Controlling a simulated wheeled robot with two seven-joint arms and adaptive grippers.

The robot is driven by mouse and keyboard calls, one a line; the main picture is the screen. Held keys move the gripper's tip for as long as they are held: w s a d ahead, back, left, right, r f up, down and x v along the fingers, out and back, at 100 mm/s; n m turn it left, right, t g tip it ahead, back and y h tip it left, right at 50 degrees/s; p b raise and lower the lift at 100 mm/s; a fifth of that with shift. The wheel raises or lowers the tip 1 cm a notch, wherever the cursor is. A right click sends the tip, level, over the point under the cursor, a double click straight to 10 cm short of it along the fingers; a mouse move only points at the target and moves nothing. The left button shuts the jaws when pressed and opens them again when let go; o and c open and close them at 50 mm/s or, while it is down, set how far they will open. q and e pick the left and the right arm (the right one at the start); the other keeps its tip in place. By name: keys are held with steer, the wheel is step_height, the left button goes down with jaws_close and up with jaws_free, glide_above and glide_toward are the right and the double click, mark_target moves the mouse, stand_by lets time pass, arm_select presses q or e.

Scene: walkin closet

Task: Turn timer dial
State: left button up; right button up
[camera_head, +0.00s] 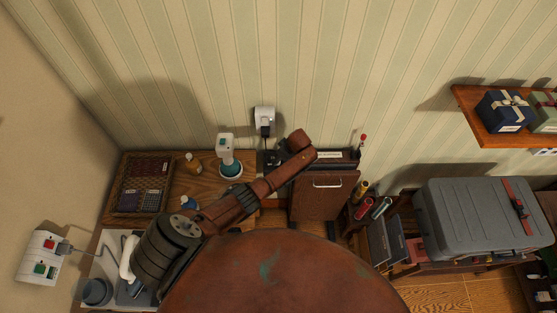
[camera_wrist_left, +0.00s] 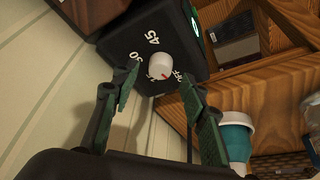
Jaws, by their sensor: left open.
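The timer (camera_wrist_left: 150,45) is a black box with a white round dial (camera_wrist_left: 160,67) on its face, seen close in the left wrist view. The dial has a red pointer mark, and the white markings "45" and "OFF" show near it. My left gripper (camera_wrist_left: 158,85) is open, its two green fingers apart in front of the timer. The dial lies in line with the gap between the fingertips, with nothing gripped. In the head view my left arm reaches over the counter, and I cannot make out its fingers there. My right gripper is not in view.
A wicker basket (camera_head: 123,190) is at the counter's left. A grey suitcase (camera_head: 475,218) and a gift shelf (camera_head: 480,125) are at right.

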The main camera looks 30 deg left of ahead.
arm_select(q)
steer(key=shift+x, duration=1.45)
steer(key=shift+a, duration=0.1)
steer(key=shift+c, duration=0.3)
jaws_close()
